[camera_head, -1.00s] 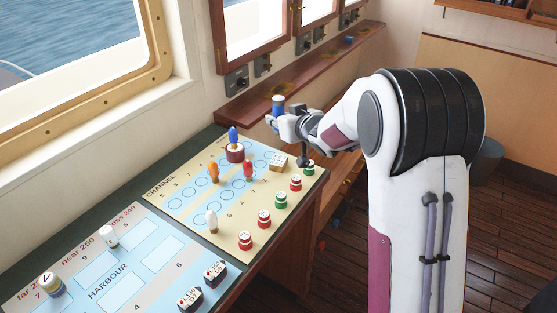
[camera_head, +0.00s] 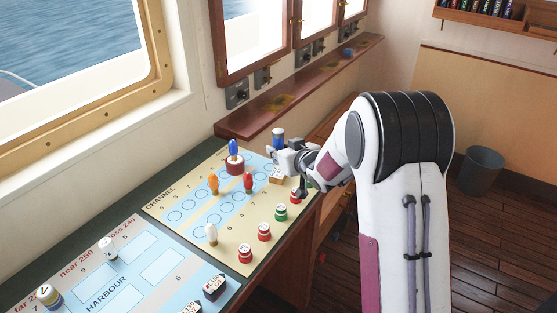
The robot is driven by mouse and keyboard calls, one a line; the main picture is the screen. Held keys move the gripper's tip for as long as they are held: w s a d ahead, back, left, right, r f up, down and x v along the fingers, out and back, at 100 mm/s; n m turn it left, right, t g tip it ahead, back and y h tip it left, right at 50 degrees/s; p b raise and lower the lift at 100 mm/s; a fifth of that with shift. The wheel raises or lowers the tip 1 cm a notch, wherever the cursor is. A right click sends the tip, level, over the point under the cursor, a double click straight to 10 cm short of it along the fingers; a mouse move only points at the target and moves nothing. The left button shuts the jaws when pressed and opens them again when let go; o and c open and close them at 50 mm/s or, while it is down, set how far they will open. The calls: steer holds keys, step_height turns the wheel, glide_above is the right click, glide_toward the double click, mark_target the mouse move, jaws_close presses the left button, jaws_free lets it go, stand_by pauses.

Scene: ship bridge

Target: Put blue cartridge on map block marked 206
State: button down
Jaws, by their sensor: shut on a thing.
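My gripper (camera_head: 280,154) is shut on the blue cartridge (camera_head: 279,139), a small upright cylinder with a pale band, held above the far right part of the channel chart. A small tan block (camera_head: 277,176) with dark marks lies on the chart just below the gripper in the picture; its number is too small to read. The gripper and cartridge are apart from it as far as I can tell. The gripper's fingers partly hide the far right corner of the chart.
The channel chart (camera_head: 166,200) carries a blue-topped piece (camera_head: 234,158), orange (camera_head: 213,184), red (camera_head: 248,182) and white (camera_head: 211,233) pegs, and red and green discs along its right edge. The harbour chart (camera_head: 82,254) is nearer. A wooden shelf (camera_head: 250,119) runs behind.

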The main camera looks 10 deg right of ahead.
steer(key=shift+f, duration=1.85)
steer(key=shift+f, duration=0.15)
steer(key=c, duration=1.8)
jaws_free()
steer(key=shift+o, duration=0.2)
steer(key=shift+s+r, duration=0.15)
steer(key=shift+r, duration=0.05)
steer(key=shift+v, duration=5.85)
steer(key=shift+d, duration=0.1)
